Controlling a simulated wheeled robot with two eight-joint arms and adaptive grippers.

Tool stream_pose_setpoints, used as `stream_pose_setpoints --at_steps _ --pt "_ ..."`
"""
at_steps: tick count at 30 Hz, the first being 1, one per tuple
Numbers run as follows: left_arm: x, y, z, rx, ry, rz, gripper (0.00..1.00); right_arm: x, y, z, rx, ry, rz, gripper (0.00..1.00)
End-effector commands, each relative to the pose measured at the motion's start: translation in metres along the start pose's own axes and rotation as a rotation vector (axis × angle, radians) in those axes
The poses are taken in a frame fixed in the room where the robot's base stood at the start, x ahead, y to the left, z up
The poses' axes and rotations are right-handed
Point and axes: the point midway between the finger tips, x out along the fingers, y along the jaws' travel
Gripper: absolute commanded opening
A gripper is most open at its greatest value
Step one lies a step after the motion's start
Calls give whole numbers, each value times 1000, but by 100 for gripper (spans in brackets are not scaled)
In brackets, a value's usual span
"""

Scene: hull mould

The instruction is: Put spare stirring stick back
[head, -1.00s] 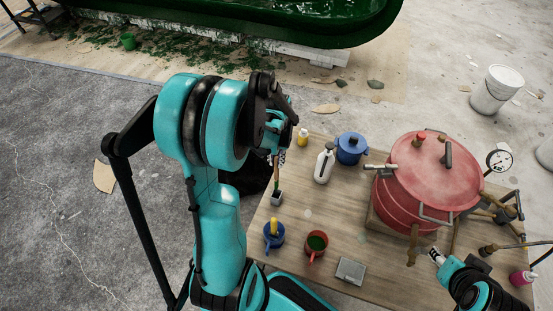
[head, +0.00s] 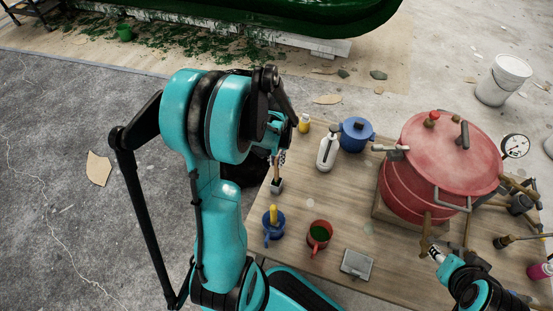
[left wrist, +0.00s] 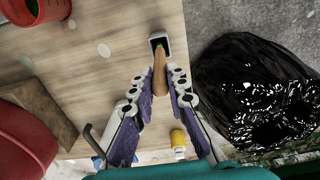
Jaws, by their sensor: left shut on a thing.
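The spare stirring stick (left wrist: 159,75) is a slim wooden stick between the fingers of my left gripper (left wrist: 158,88), which is shut on it. In the head view the stick (head: 276,171) points down below my left gripper (head: 277,157). Its lower end is at the mouth of a small grey square holder (head: 276,186) at the table's left edge. The holder also shows in the left wrist view (left wrist: 158,38). I cannot tell how deep the end sits. My right gripper (head: 435,254) is at the lower right, near the red pot, its opening unclear.
A black bag (left wrist: 255,90) lies beside the table.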

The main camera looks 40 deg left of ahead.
Motion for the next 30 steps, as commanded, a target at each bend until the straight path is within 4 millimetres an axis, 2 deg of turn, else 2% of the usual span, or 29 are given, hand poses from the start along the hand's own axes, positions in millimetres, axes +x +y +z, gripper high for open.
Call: stream_pose_setpoints --at_steps 23,30 --pt "0 0 0 0 0 0 0 1 0 0 0 0 0 40" --pt "8 0 0 0 0 0 0 7 0 5 0 0 0 40"
